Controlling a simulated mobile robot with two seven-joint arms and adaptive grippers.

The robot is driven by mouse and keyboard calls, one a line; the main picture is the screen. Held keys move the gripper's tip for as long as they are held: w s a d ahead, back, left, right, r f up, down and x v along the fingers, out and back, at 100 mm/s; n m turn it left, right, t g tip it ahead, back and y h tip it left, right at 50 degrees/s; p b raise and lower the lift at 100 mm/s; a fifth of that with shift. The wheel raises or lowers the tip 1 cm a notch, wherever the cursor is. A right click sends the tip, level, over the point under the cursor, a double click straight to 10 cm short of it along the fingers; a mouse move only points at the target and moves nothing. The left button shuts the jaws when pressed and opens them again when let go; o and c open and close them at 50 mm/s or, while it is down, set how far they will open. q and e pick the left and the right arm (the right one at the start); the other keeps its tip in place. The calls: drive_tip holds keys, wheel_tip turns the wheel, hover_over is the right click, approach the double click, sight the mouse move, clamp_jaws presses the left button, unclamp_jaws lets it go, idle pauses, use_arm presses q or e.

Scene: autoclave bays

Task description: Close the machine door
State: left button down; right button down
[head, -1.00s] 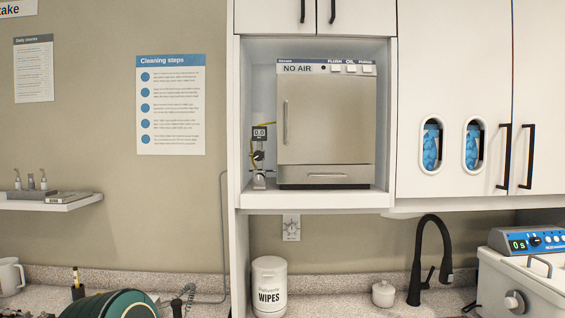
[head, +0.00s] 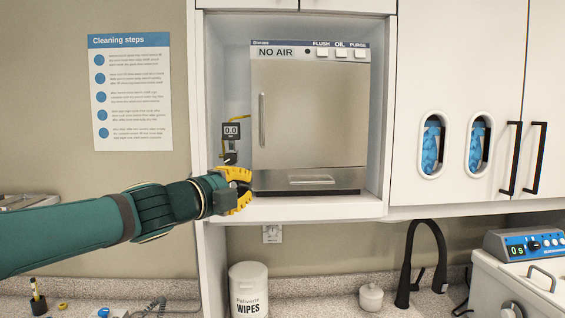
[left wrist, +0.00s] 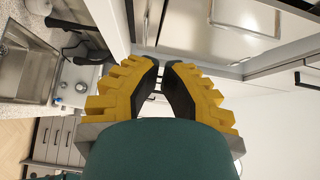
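The machine is a steel box labelled NO AIR, standing in the open cabinet niche. Its door (head: 310,115) has a vertical handle (head: 262,120) on the left side and looks about flush with the body; I cannot tell whether a slight gap is left. My left gripper (head: 247,188), yellow with dark pads, is at the niche's lower left, in front of the machine's lower left corner and below the handle. In the left wrist view its fingertips (left wrist: 162,68) are close together with a narrow gap and nothing between them. My right gripper is not in view.
A small gauge (head: 231,131) with a yellow tube stands left of the machine, partly behind my gripper. The niche's side walls and shelf (head: 310,208) are close around it. Below are a wipes tub (head: 248,290), a small white jar (head: 370,297) and a black faucet (head: 410,260).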

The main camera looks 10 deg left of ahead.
use_arm(q)
drive_tip(key=r, duration=0.1)
approach(277, 166)
drive_tip(key=w+d, duration=0.3)
drive_tip(key=d, duration=0.1)
drive_tip(key=shift+w+a+p, duration=0.2)
drive_tip(key=shift+w+a, duration=0.05)
drive_tip(key=shift+w, duration=0.3)
drive_tip(key=shift+w+a+p, duration=0.2)
drive_tip(key=shift+w+a, duration=0.1)
drive_tip(key=shift+w, duration=0.3)
drive_tip(key=shift+w+a+f, duration=0.1)
drive_tip(key=shift+w, duration=0.15)
